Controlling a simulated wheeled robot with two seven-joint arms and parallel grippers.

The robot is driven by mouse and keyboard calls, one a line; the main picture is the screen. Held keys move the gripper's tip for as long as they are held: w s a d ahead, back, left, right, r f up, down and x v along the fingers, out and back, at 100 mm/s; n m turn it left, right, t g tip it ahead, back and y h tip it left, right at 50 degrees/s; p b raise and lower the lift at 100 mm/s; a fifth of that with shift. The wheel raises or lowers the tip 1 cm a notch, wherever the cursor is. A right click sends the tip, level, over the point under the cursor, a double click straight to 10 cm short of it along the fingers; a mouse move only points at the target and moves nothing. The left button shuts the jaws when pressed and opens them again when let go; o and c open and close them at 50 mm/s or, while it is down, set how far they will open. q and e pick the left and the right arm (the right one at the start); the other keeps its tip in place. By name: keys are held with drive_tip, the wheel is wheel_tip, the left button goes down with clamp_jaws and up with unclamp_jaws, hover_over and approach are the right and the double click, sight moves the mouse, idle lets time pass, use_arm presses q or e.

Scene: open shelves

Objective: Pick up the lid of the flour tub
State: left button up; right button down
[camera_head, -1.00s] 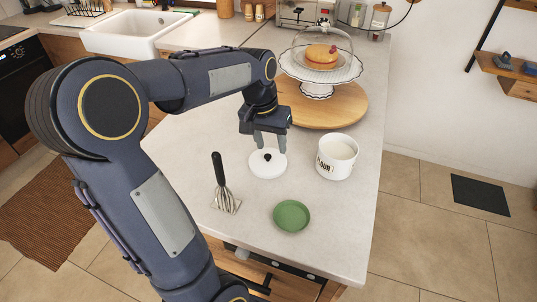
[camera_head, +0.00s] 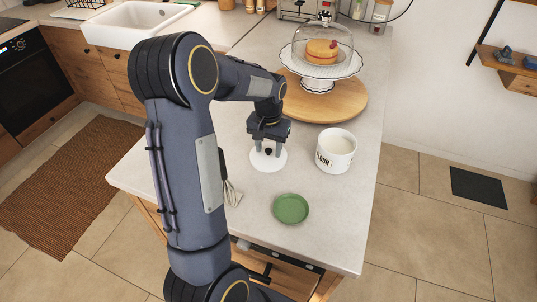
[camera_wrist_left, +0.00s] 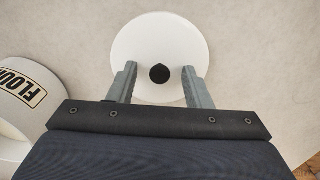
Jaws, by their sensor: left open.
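The white round lid (camera_head: 272,164) with a black knob lies flat on the counter, left of the flour tub. My left gripper (camera_head: 268,150) is open, with its fingers over the lid. In the left wrist view the lid (camera_wrist_left: 160,40) is below the fingers and its black knob (camera_wrist_left: 159,73) sits between the two fingertips (camera_wrist_left: 160,78), with a gap on both sides. The white flour tub (camera_head: 337,152) stands open with pale contents inside. Part of its label side (camera_wrist_left: 25,95) shows at the left of the wrist view. My right gripper is not in view.
A green plate (camera_head: 291,209) lies near the counter's front. A whisk (camera_head: 232,194) is partly hidden behind my left arm. A cake stand with a glass dome (camera_head: 320,62) stands on a round wooden board (camera_head: 345,100) behind the tub.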

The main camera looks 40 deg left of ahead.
use_arm(q)
clamp_jaws()
idle(0.4)
